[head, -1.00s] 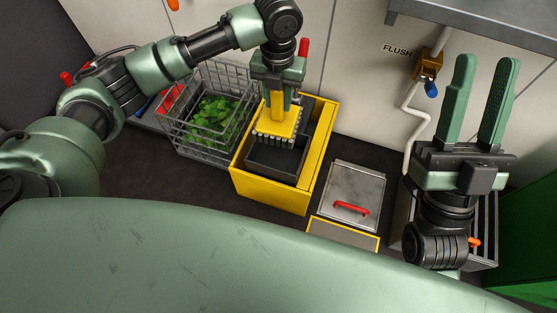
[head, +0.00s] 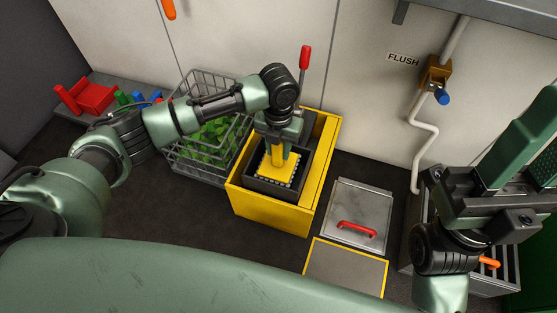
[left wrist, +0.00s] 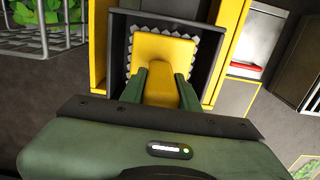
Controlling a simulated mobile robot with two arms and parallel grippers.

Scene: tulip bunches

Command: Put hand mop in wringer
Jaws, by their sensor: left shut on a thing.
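The yellow hand mop (head: 277,168) has a flat head with a pale fringe and a short yellow handle. My left gripper (head: 280,146) is shut on its handle from above. The mop head sits inside the dark inner box of the wringer (head: 262,188), below its rim; the left wrist view also shows the mop (left wrist: 160,48) within the dark walls (left wrist: 204,28). I cannot tell whether it rests on the bottom. My right gripper (head: 533,142) is at the right edge with its fingers apart and empty.
The yellow bucket (head: 268,213) surrounds the dark box, with a red-knobbed lever (head: 305,58) behind. A wire basket of greens (head: 185,160) stands left. A metal lid with red handle (head: 345,205) lies right. Red, green and blue items (head: 95,97) are far left.

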